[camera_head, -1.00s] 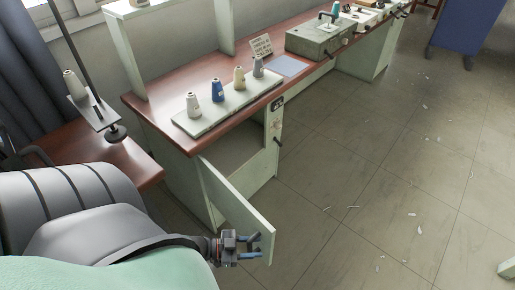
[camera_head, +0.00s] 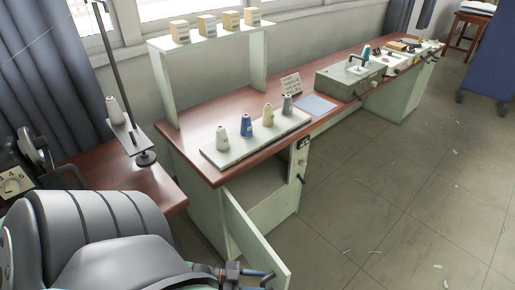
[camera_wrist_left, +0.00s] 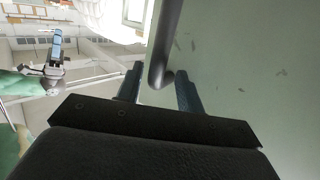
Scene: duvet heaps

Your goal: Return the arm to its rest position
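My left arm comes in from the lower left in the head view. Its gripper (camera_head: 262,277), with blue fingers, is at the bottom edge beside the open pale green cabinet door (camera_head: 252,235). In the left wrist view the left gripper (camera_wrist_left: 158,90) has its two fingers apart. A dark curved bar handle (camera_wrist_left: 163,45) on the door panel (camera_wrist_left: 245,70) ends between them, with gaps visible on both sides. A second gripper with blue fingers, apparently my right (camera_wrist_left: 56,45), shows at the left of the wrist view; whether it is open is unclear. It is not seen in the head view.
A brown-topped bench (camera_head: 190,145) carries a white board (camera_head: 215,158) with several thread cones and a grey-green machine (camera_head: 335,82). A thread stand (camera_head: 128,135) is on the left table. The floor (camera_head: 390,200) at right is open, with small scraps.

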